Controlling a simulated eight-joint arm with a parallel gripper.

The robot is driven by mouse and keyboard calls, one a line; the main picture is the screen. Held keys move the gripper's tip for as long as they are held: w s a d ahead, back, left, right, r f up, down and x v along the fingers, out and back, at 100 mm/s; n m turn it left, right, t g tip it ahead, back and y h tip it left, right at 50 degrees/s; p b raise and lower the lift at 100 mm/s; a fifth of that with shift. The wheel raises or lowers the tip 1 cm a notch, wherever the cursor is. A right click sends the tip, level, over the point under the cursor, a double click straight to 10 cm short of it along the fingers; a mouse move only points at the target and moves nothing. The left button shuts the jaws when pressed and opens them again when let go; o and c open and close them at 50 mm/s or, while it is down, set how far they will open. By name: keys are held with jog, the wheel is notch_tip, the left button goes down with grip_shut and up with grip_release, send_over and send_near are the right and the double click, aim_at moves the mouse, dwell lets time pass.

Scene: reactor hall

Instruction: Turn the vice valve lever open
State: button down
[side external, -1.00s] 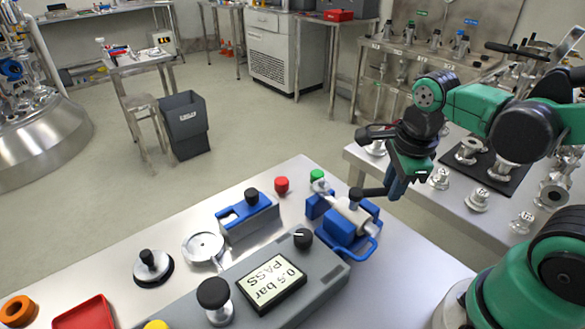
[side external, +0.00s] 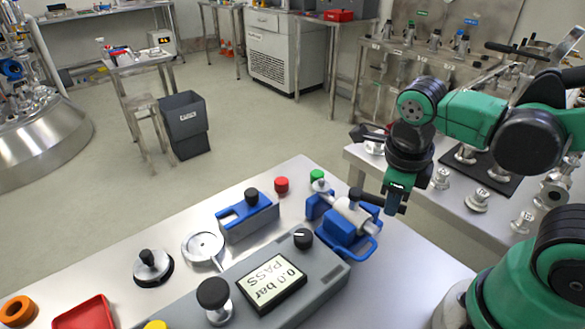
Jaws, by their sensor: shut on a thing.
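The blue vice (side external: 340,238) stands on the near steel table and clamps a pale metal valve body (side external: 352,212). The valve's black lever (side external: 372,199) reaches from the black hub to the right, toward my gripper. My gripper (side external: 395,207) points down at the right of the vice, shut on the lever near its free end. The lever's tip sticks out just past the fingers, and the gripped part is hidden by them.
A grey test box (side external: 325,282) with a display reading 0.0 bar PASS and a black knob (side external: 303,238) stands in front of the vice. A blue block (side external: 246,217), a red cap (side external: 281,185) and a green cap (side external: 316,175) are close by. Table behind holds metal fittings (side external: 478,200).

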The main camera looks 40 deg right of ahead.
dwell(0.3)
jog(key=c, duration=0.7)
grip_release()
jog(key=shift+c, duration=0.2)
jog(key=shift+s+a+r, duration=0.1)
jog(key=shift+a+r, duration=0.05)
jog(key=shift+r, duration=0.75)
jog(key=shift+s+a+r, duration=0.1)
jog(key=shift+a+r, duration=0.1)
jog(key=shift+r, duration=0.75)
jog(key=shift+a+r, duration=0.15)
jog(key=shift+r, duration=0.75)
